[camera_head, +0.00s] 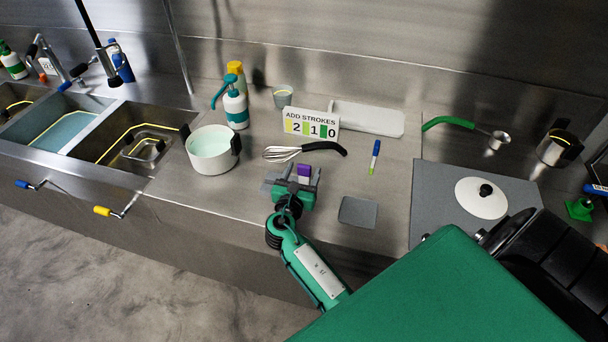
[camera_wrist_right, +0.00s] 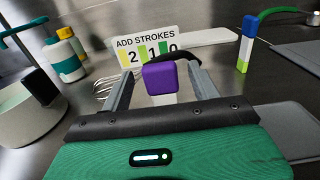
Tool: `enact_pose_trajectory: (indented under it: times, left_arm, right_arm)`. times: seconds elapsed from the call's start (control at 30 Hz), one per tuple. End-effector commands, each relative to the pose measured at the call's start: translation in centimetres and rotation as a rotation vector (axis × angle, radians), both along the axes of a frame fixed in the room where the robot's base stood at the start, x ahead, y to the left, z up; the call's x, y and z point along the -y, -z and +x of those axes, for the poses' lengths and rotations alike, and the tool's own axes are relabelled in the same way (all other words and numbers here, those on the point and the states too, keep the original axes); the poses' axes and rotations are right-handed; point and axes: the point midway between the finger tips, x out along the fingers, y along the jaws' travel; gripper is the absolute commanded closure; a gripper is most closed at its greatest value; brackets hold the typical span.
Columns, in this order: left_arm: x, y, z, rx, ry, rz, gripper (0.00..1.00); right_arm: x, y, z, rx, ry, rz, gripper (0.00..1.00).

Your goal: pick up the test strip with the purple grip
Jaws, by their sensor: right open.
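The test strip's purple grip (camera_head: 304,170) shows just ahead of my right gripper in the head view. In the right wrist view the purple grip (camera_wrist_right: 160,79) stands between the two fingers, with a pale strip part below it. My right gripper (camera_head: 304,181) is open, its fingers on either side of the grip with gaps visible; the lower strip is hidden behind the gripper body. The fingers also show in the wrist view (camera_wrist_right: 163,88). A second strip with a blue grip (camera_head: 376,148) lies to the right. My left gripper is not in view.
A whisk (camera_head: 285,153) with a black handle lies just behind the gripper. A sign (camera_head: 311,122) reading "ADD STROKES 2 1 0" stands behind it. A white pot (camera_head: 212,150) is left, a grey pad (camera_head: 358,212) right. A white tray (camera_head: 370,119) is at the back.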

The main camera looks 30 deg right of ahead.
Motion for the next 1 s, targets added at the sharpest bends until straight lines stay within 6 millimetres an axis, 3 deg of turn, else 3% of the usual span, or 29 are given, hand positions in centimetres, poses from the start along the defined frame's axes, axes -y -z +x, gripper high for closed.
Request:
enact_pose_trajectory:
  times: [0.1,0.37,0.63,1.0]
  left_arm:
    - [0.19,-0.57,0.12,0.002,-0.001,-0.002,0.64]
    - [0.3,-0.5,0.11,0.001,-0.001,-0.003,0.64]
    - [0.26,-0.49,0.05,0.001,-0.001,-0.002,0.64]
    - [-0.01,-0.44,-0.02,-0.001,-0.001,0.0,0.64]
  right_arm:
    - [0.94,-0.21,0.79,0.001,0.001,0.0,0.38]
    - [1.12,0.0,0.92,0.001,0.0,0.001,0.38]
    - [1.11,-0.02,0.91,0.001,0.0,0.001,0.87]
    - [1.09,-0.54,0.92,0.003,0.0,0.001,0.87]
